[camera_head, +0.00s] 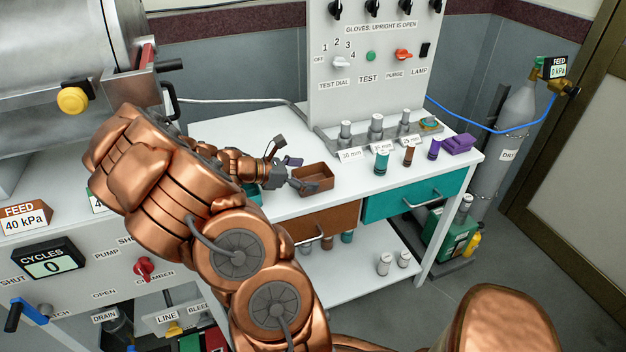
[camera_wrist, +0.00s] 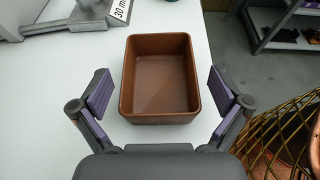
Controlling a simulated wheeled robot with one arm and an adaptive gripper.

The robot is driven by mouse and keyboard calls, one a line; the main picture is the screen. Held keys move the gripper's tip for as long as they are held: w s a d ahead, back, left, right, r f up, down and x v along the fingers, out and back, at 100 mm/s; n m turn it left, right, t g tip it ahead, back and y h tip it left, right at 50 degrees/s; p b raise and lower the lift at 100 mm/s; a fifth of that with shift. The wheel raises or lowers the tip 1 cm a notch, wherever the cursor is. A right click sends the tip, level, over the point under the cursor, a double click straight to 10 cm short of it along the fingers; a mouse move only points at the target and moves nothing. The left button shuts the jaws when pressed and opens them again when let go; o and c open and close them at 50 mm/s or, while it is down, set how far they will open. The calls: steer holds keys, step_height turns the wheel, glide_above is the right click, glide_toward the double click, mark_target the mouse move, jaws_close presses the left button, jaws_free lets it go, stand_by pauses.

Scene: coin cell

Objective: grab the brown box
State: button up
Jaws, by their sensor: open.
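The brown box (camera_head: 315,181) is a small open-topped tray on the white bench top, near its front edge. In the wrist view the brown box (camera_wrist: 160,78) lies straight ahead, and it looks empty. My gripper (camera_head: 294,172) is at the left side of the box in the head view. In the wrist view my gripper (camera_wrist: 160,92) is open, with a purple-padded finger on each side of the near part of the box. A gap shows between each finger and the box walls. Nothing is held.
Behind the box stands a grey rack (camera_head: 376,131) with metal posts and size labels. Teal (camera_head: 381,162), brown (camera_head: 409,155) and purple (camera_head: 434,149) cylinders and a purple box (camera_head: 458,143) stand to the right. The white bench top (camera_head: 345,205) is bare just right of the box.

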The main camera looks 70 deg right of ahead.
steer(key=shift+x, duration=1.05)
steer(key=c, duration=1.1)
